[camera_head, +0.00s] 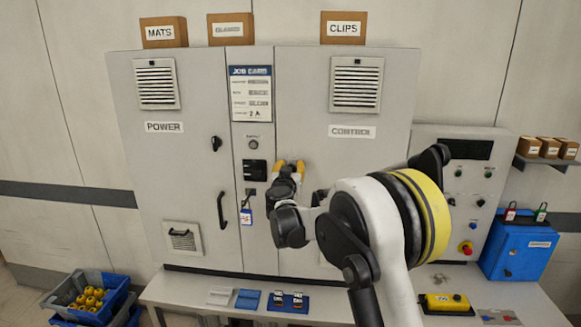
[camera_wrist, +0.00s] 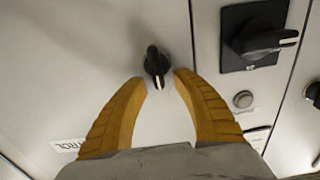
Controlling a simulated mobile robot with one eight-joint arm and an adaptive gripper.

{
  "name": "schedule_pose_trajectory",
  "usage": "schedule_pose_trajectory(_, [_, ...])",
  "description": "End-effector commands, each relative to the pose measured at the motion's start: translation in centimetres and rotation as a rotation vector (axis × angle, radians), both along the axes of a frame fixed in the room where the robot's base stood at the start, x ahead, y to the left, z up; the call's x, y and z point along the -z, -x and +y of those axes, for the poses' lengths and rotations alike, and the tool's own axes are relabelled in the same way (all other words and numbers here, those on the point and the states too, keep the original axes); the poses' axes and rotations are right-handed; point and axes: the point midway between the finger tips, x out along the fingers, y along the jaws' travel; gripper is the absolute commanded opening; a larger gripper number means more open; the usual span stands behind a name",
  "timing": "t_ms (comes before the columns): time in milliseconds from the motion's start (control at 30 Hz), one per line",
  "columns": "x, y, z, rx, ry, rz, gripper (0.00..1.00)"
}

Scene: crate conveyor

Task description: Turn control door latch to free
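The control door (camera_head: 390,165) is the right door of the grey cabinet, labelled CONTROL, and it is closed. Its latch (camera_wrist: 156,65) is a small black knob with a pale mark at its lower end in the wrist view. The knob lies nearly upright in that picture, close to the door's seam. My gripper (camera_wrist: 160,77) is open, with one yellow finger on each side of the knob's lower end; whether they touch it I cannot tell. In the head view my gripper (camera_head: 290,164) is at the door's left edge and hides the latch.
A black rotary switch (camera_wrist: 256,36) and a round button (camera_wrist: 243,99) sit right of the latch in the wrist view. The power door's latch (camera_head: 216,143) and handle (camera_head: 221,209) are further left. A padlock tag (camera_head: 246,216) hangs below the switch panel. A bench (camera_head: 180,289) runs below.

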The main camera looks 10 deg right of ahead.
Motion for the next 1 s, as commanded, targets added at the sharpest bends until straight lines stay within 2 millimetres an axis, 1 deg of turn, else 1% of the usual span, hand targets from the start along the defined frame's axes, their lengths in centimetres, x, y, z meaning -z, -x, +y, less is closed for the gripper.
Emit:
schedule_pose_trajectory(267, [0.0,-0.19,-0.06,0.0,0.0,0.0,0.34])
schedule_pose_trajectory(300, [0.0,-0.18,-0.05,0.0,0.0,0.0,0.27])
schedule_pose_trajectory(400, [0.0,-0.17,-0.05,0.0,0.0,0.0,0.0])
schedule_pose_trajectory(767, [-0.01,-0.17,-0.02,0.0,0.008,0.002,0.0])
schedule_pose_trajectory(1000, [0.05,-0.22,0.17,0.0,0.079,0.026,0.0])
